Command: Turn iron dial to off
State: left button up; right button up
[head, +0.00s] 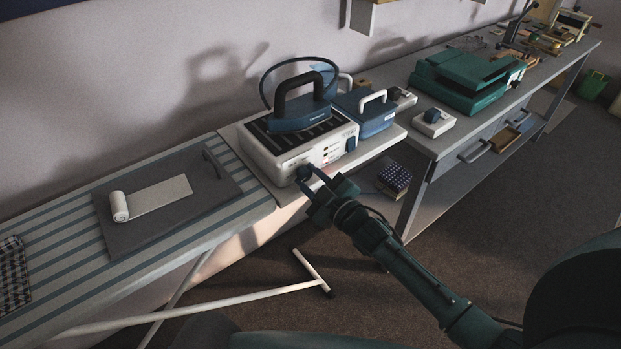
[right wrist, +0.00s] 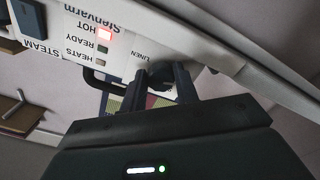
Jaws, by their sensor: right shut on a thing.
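The blue iron (head: 303,117) with a black handle sits on a white ironing station (head: 272,160). The dark iron dial (head: 303,172) is on the station's front panel and is partly covered by my fingers. In the right wrist view the panel (right wrist: 140,35) appears upside down, with a "LINEN" mark beside the dial and a red lamp (right wrist: 105,38) lit at "HOT". My right gripper (head: 312,179) is at the front panel, shut on the dial; its fingers also show in the right wrist view (right wrist: 172,75). The dial's pointer is hidden. My left gripper is not in view.
A striped ironing board (head: 60,280) with a grey mat and white roll lies left. A blue box (head: 373,118) with a white handle stands right of the iron. A workbench (head: 425,148) with a green machine (head: 465,80) stands further right.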

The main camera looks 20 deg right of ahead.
jog(key=shift+n, duration=0.3)
jog(key=o, duration=1)
jog(key=b+v, duration=0.1)
jog(key=v, duration=1.2)
jog(key=shift+s, duration=0.1)
jog(key=s+a+f+m+g+h, duration=0.1)
jog(key=s+a+f+m+g, duration=0.1)
jog(key=s+f+m, duration=0.1)
jog(key=s+a+f+m+g+h, duration=0.1)
jog(key=s+a+f+m+g, duration=0.1)
jog(key=s, duration=0.3)
jog(key=s+a+f+m+g+h+p, duration=0.1)
jog(key=s+a+f+m+g, duration=0.1)
jog(key=s+f+m, duration=0.2)
jog(key=shift+s+a+f, duration=0.3)
jog(key=shift+s, duration=0.1)
